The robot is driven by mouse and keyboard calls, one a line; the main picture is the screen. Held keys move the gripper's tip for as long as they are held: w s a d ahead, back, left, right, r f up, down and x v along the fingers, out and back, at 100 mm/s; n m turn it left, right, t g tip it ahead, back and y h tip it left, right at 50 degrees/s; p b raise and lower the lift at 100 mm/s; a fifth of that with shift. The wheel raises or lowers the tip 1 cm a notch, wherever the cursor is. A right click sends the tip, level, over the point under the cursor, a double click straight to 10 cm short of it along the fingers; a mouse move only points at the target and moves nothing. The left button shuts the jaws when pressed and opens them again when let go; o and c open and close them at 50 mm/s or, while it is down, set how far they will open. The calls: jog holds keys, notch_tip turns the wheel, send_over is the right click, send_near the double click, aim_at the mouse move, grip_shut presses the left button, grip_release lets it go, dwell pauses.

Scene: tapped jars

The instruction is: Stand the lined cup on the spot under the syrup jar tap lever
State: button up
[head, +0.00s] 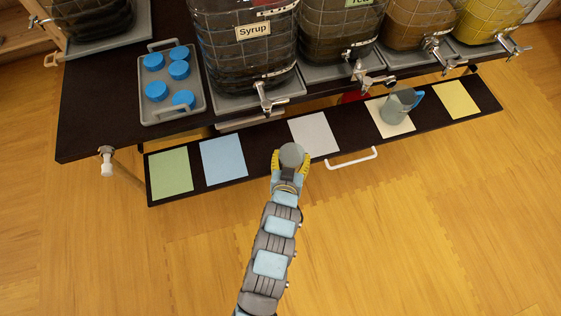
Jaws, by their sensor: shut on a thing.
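The syrup jar (240,50) is a large dark jar with a "Syrup" label, standing at the counter's front. Its tap (264,98) hangs over the counter edge above the low dark shelf. My gripper (290,164) has yellow fingers shut on a grey, round-topped thing (292,153). I take it to be the cup, but no lines show on it. It is over the shelf's front part, below and right of the syrup tap in the picture, beside the pale grey mat (314,134). I cannot tell whether it touches the shelf.
A grey jug with a blue handle (398,106) stands on a cream mat. Green (170,173), blue (223,160) and yellow (456,99) mats lie on the shelf. Other tapped jars stand to the right. A grey tray (190,65) holds several blue lids. A white handle (352,160) juts from the shelf front.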

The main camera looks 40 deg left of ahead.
jog(key=s+a, duration=0.1)
jog(key=s+a+f, duration=0.1)
jog(key=shift+s+f+n+g+y, duration=0.1)
jog(key=shift+s+n+g+y, duration=0.2)
jog(key=shift+s+n+y, duration=0.1)
jog(key=shift+d, duration=0.1)
jog(key=shift+w+a+f, duration=0.25)
jog(key=shift+a+f, duration=0.15)
jog(key=shift+f, duration=0.2)
jog(key=shift+w+a+f, duration=0.3)
jog(key=shift+a+f, duration=0.1)
jog(key=shift+f, duration=0.25)
jog(key=shift+w+a+f, duration=0.25)
jog(key=shift+a+f, duration=0.15)
jog(key=shift+f, duration=0.2)
jog(key=shift+w+a+p, duration=0.45)
jog(key=shift+w+a, duration=0.2)
jog(key=shift+a, duration=0.35)
jog(key=shift+w+a+p, duration=0.5)
jog(key=shift+w+a, duration=0.1)
jog(key=shift+a, duration=0.4)
jog(key=shift+w+a+p, duration=0.45)
jog(key=shift+w+a, duration=0.2)
jog(key=shift+a, duration=0.35)
jog(key=shift+w+a+f+p, duration=0.1)
jog(key=shift+w+a+p, duration=0.1)
jog(key=shift+w+a, duration=0.25)
jog(key=shift+w+a+p, duration=0.15)
jog(key=shift+w+a, duration=0.05)
jog(key=shift+a, duration=0.45)
